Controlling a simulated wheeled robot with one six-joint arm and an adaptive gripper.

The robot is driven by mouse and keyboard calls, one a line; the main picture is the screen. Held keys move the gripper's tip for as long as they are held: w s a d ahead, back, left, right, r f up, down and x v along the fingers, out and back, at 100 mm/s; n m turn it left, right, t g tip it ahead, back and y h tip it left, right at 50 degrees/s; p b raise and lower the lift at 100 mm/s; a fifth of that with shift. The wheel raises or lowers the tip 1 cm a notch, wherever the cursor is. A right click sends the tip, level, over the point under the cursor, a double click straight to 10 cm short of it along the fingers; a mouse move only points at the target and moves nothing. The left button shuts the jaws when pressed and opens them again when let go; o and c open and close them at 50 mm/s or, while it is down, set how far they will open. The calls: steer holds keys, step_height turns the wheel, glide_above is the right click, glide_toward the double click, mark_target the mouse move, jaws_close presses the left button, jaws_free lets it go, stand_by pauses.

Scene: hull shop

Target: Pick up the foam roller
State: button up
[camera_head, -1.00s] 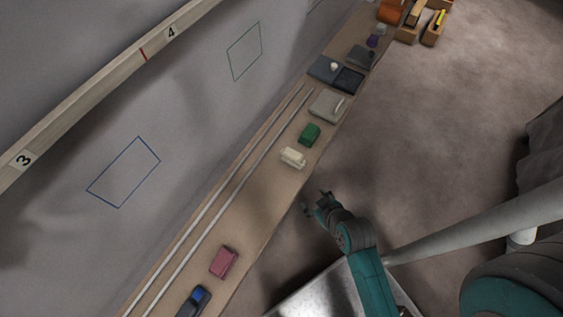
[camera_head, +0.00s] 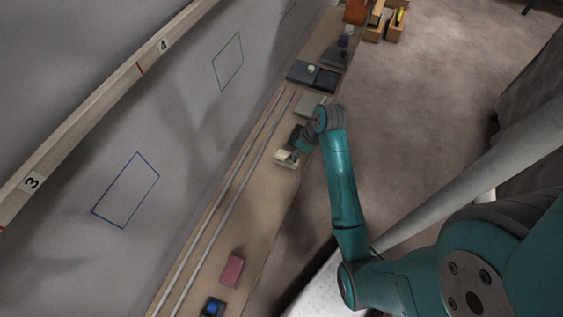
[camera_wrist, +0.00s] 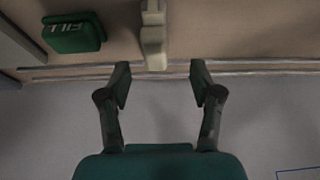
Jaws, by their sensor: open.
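A small cream piece (camera_head: 284,157), which I take for the foam roller, lies on the wall-side shelf. In the wrist view the cream piece (camera_wrist: 153,40) is at the top, with a narrow upper part and a wider lower end. My gripper (camera_wrist: 160,80) is open and empty, its two fingers spread to either side of the line of this piece. The piece appears just past the fingertips; I cannot tell the height gap. In the head view my gripper (camera_head: 299,143) is over the shelf beside the piece and partly hides it.
A grey tray (camera_head: 307,103) and dark trays (camera_head: 303,72) lie farther along the shelf (camera_head: 232,215). Two thin rails run along the wall side. A pink block (camera_head: 232,270) is nearer.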

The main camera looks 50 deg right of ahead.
mark_target(283, 159)
steer(key=x, duration=0.4)
steer(key=shift+w+f, duration=0.1)
steer(key=shift+f, duration=0.2)
steer(key=shift+w+d+x, duration=0.1)
steer(key=shift+d+x, duration=0.05)
steer(key=shift+x, duration=1.35)
steer(key=shift+w+d+x, duration=0.1)
steer(key=shift+w+x, duration=0.05)
steer(key=shift+x, duration=1.3)
jaws_close()
